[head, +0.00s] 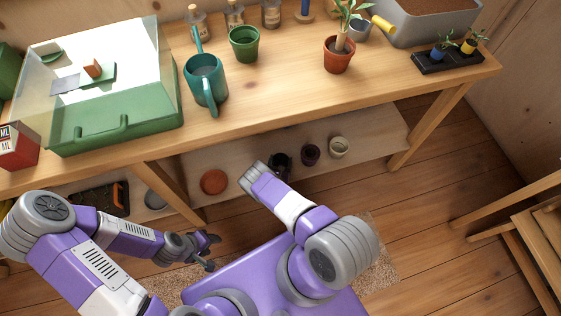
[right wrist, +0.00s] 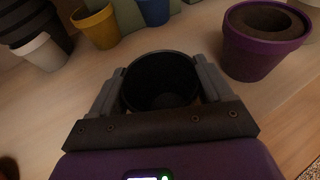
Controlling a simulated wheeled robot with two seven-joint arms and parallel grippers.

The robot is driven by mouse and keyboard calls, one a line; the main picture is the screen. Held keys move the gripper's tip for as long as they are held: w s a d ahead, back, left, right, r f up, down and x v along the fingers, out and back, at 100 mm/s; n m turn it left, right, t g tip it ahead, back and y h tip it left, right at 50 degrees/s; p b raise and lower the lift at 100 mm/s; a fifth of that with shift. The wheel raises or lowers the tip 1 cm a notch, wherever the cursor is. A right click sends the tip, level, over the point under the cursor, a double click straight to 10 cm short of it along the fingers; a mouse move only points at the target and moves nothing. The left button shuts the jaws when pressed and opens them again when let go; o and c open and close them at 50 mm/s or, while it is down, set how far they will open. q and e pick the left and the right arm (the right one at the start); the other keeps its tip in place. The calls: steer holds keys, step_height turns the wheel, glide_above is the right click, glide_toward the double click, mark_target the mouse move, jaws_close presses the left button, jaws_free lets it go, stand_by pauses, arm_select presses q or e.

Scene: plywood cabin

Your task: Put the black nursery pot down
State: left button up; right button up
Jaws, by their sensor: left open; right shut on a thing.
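The black nursery pot (right wrist: 160,80) is upright between the two grey fingers of my right gripper (right wrist: 158,72), which is shut on it. In the head view the dark pot (head: 280,161) shows at the lower shelf under the bench, partly hidden by my right arm. I cannot tell whether its base touches the shelf (right wrist: 60,105). My left gripper (head: 211,252) is open and empty, low in front of the bench.
A purple pot (right wrist: 262,42) with dark filling stands to the right of the black pot. A yellow pot (right wrist: 97,27) and a blue pot (right wrist: 154,11) stand behind it. A terracotta pot (head: 214,182) and a cream pot (head: 340,147) share the lower shelf. The bench top (head: 285,95) overhangs it.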

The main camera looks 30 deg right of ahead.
steer(key=o, duration=0.9)
steer(key=shift+o, duration=0.2)
steer(key=shift+s+a+r, duration=0.1)
steer(key=shift+s+r, duration=0.05)
steer(key=shift+r, duration=0.1)
steer(key=p+v, duration=0.3)
steer(key=v, duration=0.8)
steer(key=shift+s+a, duration=0.2)
steer(key=shift+r, duration=0.15)
